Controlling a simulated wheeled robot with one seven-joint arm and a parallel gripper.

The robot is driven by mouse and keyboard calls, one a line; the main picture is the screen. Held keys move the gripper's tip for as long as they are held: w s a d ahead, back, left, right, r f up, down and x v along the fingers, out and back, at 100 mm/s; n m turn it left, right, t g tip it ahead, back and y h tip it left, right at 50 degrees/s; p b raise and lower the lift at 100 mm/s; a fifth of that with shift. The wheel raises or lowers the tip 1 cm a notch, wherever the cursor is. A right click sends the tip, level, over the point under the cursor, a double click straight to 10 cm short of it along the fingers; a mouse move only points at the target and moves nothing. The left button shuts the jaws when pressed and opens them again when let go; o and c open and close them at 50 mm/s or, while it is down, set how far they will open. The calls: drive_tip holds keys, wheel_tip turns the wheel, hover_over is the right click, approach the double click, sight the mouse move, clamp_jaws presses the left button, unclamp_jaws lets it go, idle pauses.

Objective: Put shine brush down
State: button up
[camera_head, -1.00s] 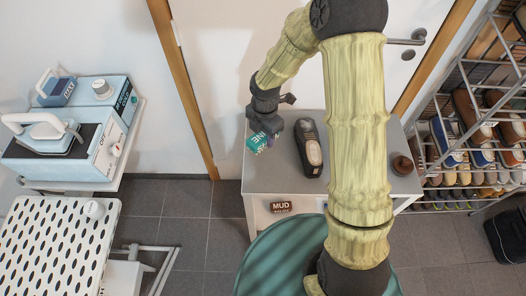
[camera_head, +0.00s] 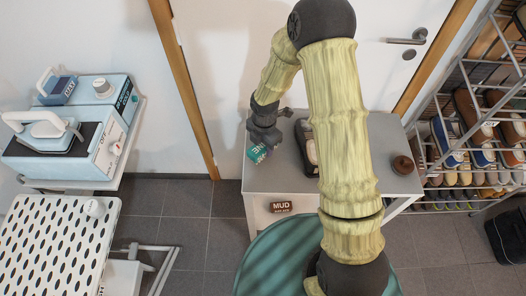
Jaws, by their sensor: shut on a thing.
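The shine brush (camera_head: 257,153), a small teal block with pale lettering, is at the left part of the grey table (camera_head: 350,186). My gripper (camera_head: 264,144) points down from above and is shut on it, hiding its upper part. The brush is at or very close to the tabletop near its left edge; I cannot tell whether it touches.
A dark shoe (camera_head: 303,139) stands right of the brush, partly behind my arm. A brown round object (camera_head: 402,165) sits at the table's right end. A brown MUD block (camera_head: 281,207) shows at the table's front. A shoe rack (camera_head: 470,190) stands right.

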sight(264, 152)
drive_tip(key=shift+d+f, duration=0.15)
drive_tip(key=shift+f, duration=1.7)
drive_tip(key=shift+f, duration=0.2)
drive_tip(key=o, duration=1.2)
drive_tip(key=shift+r, duration=0.1)
wheel_tip(264, 152, up, 12)
drive_tip(key=shift+w+r, duration=0.1)
